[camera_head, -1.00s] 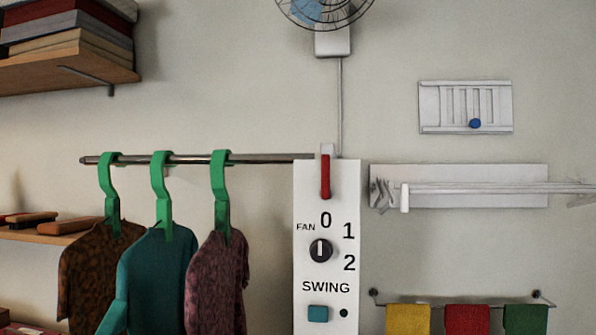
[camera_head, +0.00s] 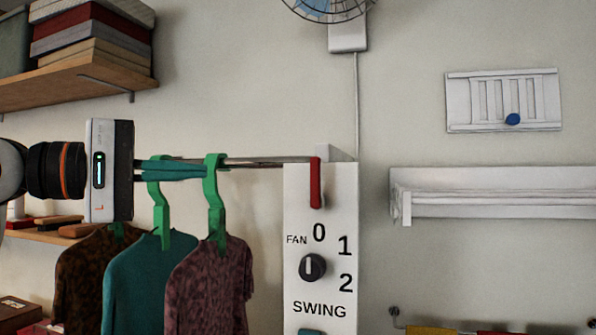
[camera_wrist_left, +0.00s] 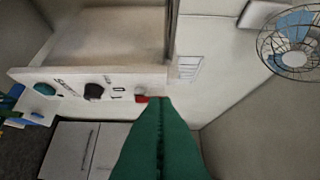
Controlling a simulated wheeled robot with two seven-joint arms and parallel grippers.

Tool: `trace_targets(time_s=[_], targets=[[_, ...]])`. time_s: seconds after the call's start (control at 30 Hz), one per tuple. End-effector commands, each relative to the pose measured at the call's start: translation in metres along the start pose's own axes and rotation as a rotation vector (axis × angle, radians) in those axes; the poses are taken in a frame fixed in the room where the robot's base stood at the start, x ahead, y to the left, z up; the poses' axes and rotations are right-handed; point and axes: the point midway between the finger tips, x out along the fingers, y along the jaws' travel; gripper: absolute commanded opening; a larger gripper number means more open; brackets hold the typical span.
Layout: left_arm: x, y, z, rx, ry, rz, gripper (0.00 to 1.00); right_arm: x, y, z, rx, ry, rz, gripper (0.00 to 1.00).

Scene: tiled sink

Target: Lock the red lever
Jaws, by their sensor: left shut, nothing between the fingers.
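The red lever (camera_head: 315,183) hangs straight down at the top of the white control panel (camera_head: 345,210), below a pale bracket. In the left wrist view the red lever (camera_wrist_left: 141,99) shows small, just left of the fingertips, partly hidden by them. My left gripper (camera_head: 203,171) comes in from the left, its green fingers shut and empty, pointing right toward the panel. In the head view its tips are left of the lever with a clear gap, in front of the hanger rod. The fingers fill the lower middle of the left wrist view (camera_wrist_left: 161,99). My right gripper is not in view.
Green hangers (camera_head: 214,200) with shirts (camera_head: 210,285) hang from the metal rod (camera_head: 265,162), close below and behind my fingers. The panel also has a black fan knob (camera_head: 312,267). A shelf with books (camera_head: 80,80) is at upper left. Wall right of the panel holds a white rack (camera_head: 490,195).

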Motion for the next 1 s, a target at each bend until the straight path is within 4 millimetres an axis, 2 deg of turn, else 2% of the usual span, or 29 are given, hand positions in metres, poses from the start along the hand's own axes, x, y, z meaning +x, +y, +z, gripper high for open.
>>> trace_targets(time_s=[0.33, 0.47, 0.57, 1.0], targets=[[-0.001, -0.001, 0.001, 0.011, -0.008, 0.007, 0.0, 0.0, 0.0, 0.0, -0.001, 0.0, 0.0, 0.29], [0.004, -0.002, 0.001, 0.01, -0.006, 0.008, 0.0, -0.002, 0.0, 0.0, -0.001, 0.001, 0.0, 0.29], [0.017, -0.003, 0.0, 0.008, -0.004, 0.007, 0.0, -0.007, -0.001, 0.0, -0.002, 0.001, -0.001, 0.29], [0.105, -0.003, -0.003, 0.009, -0.002, 0.007, 0.0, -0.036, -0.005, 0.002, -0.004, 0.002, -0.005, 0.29]])
